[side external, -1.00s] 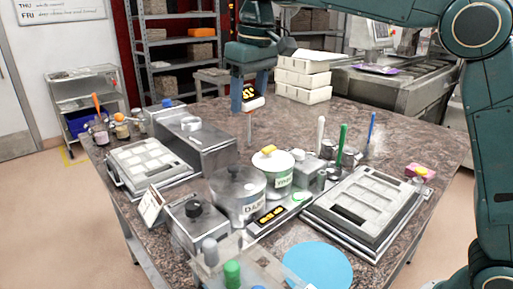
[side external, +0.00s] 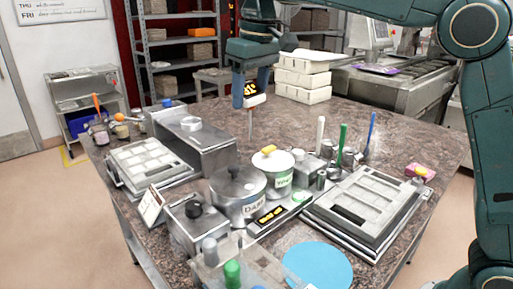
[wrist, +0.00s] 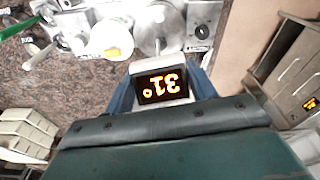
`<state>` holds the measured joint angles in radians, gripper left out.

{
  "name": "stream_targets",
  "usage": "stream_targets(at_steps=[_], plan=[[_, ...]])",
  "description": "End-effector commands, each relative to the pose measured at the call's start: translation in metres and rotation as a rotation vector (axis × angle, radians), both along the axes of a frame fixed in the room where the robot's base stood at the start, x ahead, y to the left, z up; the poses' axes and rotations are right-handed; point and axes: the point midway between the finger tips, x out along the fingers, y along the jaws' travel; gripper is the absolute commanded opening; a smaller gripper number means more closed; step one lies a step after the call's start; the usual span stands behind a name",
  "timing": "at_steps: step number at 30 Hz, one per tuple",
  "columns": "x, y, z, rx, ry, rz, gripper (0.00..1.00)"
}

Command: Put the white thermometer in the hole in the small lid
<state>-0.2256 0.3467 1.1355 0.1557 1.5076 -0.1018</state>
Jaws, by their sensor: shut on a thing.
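The white thermometer (side external: 256,99) has a lit orange display and a thin probe pointing down. My gripper (side external: 245,97) is shut on its head and holds it above the table. Below, toward the camera, stand a pot with a pale lid (side external: 272,161) and yellow handle, and a larger pot marked DARK with a metal lid (side external: 237,180) and dark knob. The pale lid looks the smaller; its hole is not clear. The thermometer is apart from both.
A metal box (side external: 195,142) stands left of the pots. Mould trays (side external: 390,200) lie at right and left. Upright white, green and blue handled tools (side external: 342,140) stand at the right. White boxes (side external: 303,78) are stacked behind. A blue disc (side external: 318,267) lies in front.

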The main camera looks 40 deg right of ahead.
Motion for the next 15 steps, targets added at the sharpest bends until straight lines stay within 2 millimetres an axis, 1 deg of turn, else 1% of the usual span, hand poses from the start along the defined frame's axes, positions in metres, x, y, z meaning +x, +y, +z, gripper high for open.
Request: stream_targets(at_steps=[5, 9, 15], plan=[[0.007, -0.026, -0.015, -0.007, 0.0, -0.036, 0.29], [0.014, -0.056, -0.032, -0.011, -0.002, -0.074, 0.29], [0.018, -0.099, -0.059, -0.006, -0.004, -0.129, 0.29]])
